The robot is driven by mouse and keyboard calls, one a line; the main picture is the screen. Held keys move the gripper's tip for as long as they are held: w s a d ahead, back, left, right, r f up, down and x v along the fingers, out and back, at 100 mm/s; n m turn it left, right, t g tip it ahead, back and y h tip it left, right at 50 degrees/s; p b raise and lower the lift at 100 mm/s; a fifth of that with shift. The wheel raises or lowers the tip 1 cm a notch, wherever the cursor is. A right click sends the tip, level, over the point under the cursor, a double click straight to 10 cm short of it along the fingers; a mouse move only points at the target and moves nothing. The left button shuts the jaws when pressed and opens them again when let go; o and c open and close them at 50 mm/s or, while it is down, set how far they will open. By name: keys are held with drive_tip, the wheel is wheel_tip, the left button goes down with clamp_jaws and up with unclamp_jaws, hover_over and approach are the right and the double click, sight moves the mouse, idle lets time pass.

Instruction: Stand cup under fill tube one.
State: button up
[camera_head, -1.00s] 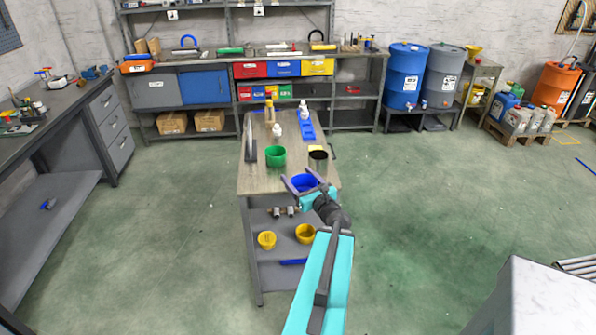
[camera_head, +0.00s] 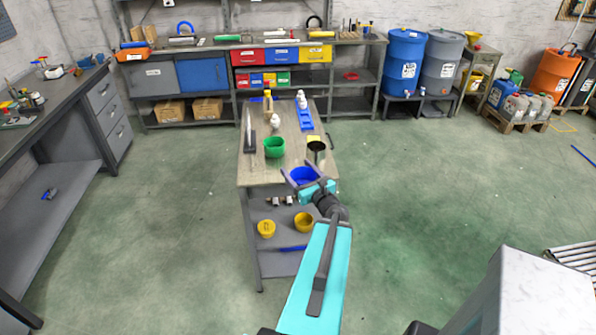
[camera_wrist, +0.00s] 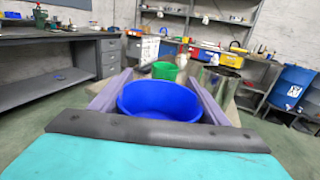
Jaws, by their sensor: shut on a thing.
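My gripper (camera_head: 304,169) is shut on a blue cup (camera_head: 302,177), a round open-topped one held upright at the front edge of the narrow table (camera_head: 262,170). In the wrist view, the blue cup (camera_wrist: 160,100) sits between both fingers and looks empty. A green cup (camera_head: 274,148) stands on the table beyond it, to the left. A dark metallic cup (camera_head: 316,152) stands to the right. A thin dark upright stand (camera_head: 249,135) is at the table's left edge. I cannot make out which part is fill tube one.
White bottles (camera_head: 301,98) and a blue tray (camera_head: 306,120) are at the table's far end. Yellow cups (camera_head: 304,222) sit on its lower shelf. A workbench (camera_head: 60,120) stands at left, a pale block (camera_head: 530,300) at lower right. The green floor between is clear.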

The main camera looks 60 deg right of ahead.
drive_tip(key=w+a+r+n+t+y+b, duration=0.15)
drive_tip(key=w+a+n+y, duration=0.4)
drive_tip(key=w+a, duration=0.75)
drive_tip(key=w+a+n+t+y+b, duration=0.1)
drive_tip(key=w+a+n+y+b, duration=0.15)
drive_tip(key=w+a+y, duration=0.8)
drive_tip(key=w+a+n+g+y+b, duration=0.1)
drive_tip(key=w+a+n+g+y, duration=0.1)
drive_tip(key=a, duration=1.6)
drive_tip(key=w+a+n+g+y+b, duration=0.1)
drive_tip(key=w+a+n+g+y, duration=0.2)
drive_tip(key=a, duration=1.6)
drive_tip(key=n+g+y, duration=0.2)
drive_tip(key=n+y, duration=0.1)
drive_tip(key=n, duration=0.1)
drive_tip(key=shift+a, duration=0.2)
drive_tip(key=shift+s, duration=0.1)
